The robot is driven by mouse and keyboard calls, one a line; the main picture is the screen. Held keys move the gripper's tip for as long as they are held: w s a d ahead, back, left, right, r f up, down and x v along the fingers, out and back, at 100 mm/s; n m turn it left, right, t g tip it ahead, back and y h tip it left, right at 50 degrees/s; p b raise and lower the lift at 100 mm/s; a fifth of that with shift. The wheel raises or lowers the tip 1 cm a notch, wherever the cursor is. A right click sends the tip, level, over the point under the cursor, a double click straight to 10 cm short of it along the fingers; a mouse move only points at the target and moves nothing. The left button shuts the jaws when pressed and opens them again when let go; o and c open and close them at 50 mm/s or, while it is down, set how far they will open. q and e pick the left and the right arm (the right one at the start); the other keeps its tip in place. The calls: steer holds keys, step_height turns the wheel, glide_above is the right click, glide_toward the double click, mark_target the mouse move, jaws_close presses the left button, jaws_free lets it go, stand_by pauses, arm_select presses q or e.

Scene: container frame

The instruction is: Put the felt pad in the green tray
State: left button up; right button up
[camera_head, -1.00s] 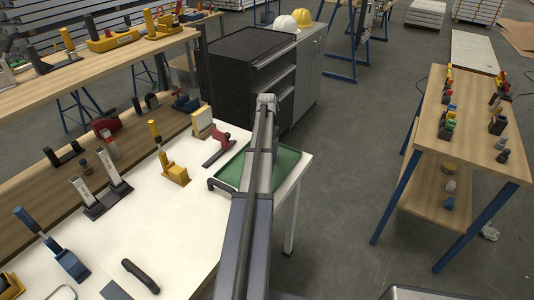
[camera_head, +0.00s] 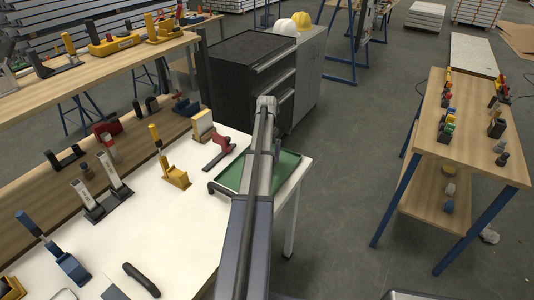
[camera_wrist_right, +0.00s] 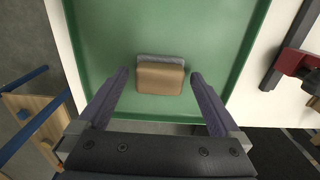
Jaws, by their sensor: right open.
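The green tray (camera_head: 286,168) sits at the right end of the white bench, partly hidden behind my right arm in the head view. The right wrist view looks down into the tray (camera_wrist_right: 95,40). A small block with a tan top and a grey layer at its far edge, apparently the felt pad (camera_wrist_right: 160,79), is over the green floor inside the tray's rim. My right gripper (camera_wrist_right: 160,74) is open, with one finger on each side of the pad and a gap to both. The pad is hidden in the head view. My left gripper is not in view.
A red clamp (camera_head: 220,150) stands close beside the tray; it also shows in the right wrist view (camera_wrist_right: 293,62). A black handle (camera_head: 218,188) is at the tray's near left. A yellow clamp (camera_head: 172,172) and other clamps stand further left.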

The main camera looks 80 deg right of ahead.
arm_select(q)
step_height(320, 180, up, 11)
steer(key=p, duration=1)
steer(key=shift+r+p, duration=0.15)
steer(key=shift+p, duration=0.15)
arm_select(e)
step_height(320, 180, up, 11)
arm_select(q)
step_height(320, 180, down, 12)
steer(key=b, duration=1.2)
arm_select(e)
step_height(320, 180, down, 12)
steer(key=shift+f, duration=0.1)
steer(key=shift+r, duration=0.3)
